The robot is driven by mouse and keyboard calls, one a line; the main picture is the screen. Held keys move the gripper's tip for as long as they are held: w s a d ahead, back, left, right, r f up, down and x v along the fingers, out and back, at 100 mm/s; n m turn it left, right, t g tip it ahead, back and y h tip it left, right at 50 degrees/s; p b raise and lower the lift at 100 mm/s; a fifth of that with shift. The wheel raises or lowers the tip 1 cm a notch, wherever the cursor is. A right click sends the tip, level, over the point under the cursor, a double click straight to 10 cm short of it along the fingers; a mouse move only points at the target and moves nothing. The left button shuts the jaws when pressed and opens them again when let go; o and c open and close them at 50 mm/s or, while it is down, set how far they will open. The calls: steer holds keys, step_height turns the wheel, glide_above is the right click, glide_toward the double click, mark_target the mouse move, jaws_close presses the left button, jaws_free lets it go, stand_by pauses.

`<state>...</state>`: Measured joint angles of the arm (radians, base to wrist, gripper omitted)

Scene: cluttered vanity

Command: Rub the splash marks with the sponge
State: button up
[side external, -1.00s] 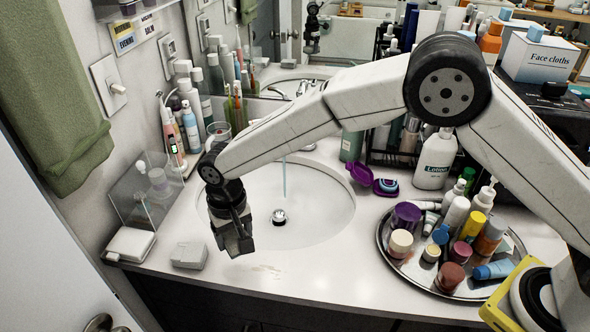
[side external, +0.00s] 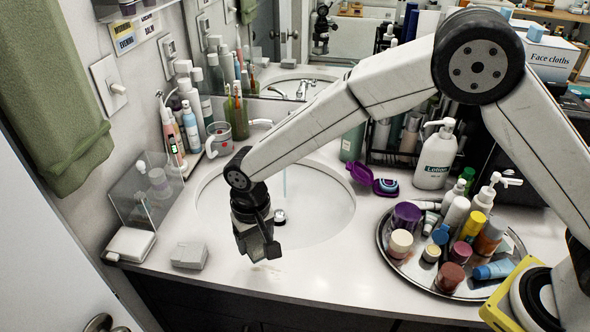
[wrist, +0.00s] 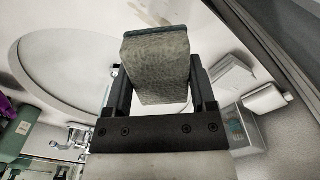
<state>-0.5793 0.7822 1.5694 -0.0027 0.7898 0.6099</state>
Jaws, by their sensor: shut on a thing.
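My gripper (side external: 258,246) is shut on a grey, rough-textured sponge (wrist: 158,70), which fills the space between the two fingers in the wrist view. In the side view, the gripper points down over the front rim of the sink, and the sponge is mostly hidden among the dark fingers. The splash marks (side external: 266,268) are a faint brownish smear on the white counter (side external: 320,272), just in front of and below the gripper. I cannot tell whether the sponge touches the counter.
The white sink (side external: 320,215) lies behind the gripper, with a thin stream of water in it. A grey box-like object (side external: 189,255) sits to the left. A round metal tray (side external: 392,262) crowded with bottles and jars stands to the right. The counter's front edge is close.

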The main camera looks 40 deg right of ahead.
mark_target(280, 272)
steer(key=shift+s+d, duration=0.35)
steer(key=shift+d, duration=0.05)
steer(key=shift+f, duration=0.15)
steer(key=shift+f, duration=2.8)
steer(key=shift+f, duration=1.05)
steer(key=shift+s, duration=0.1)
steer(key=shift+s+d, duration=0.5)
steer(key=shift+d, duration=0.05)
steer(key=shift+s+d, duration=0.1)
steer(key=shift+d, duration=0.05)
steer(key=shift+s+d+f, duration=0.1)
steer(key=shift+s+d, duration=0.4)
steer(key=shift+s, duration=0.05)
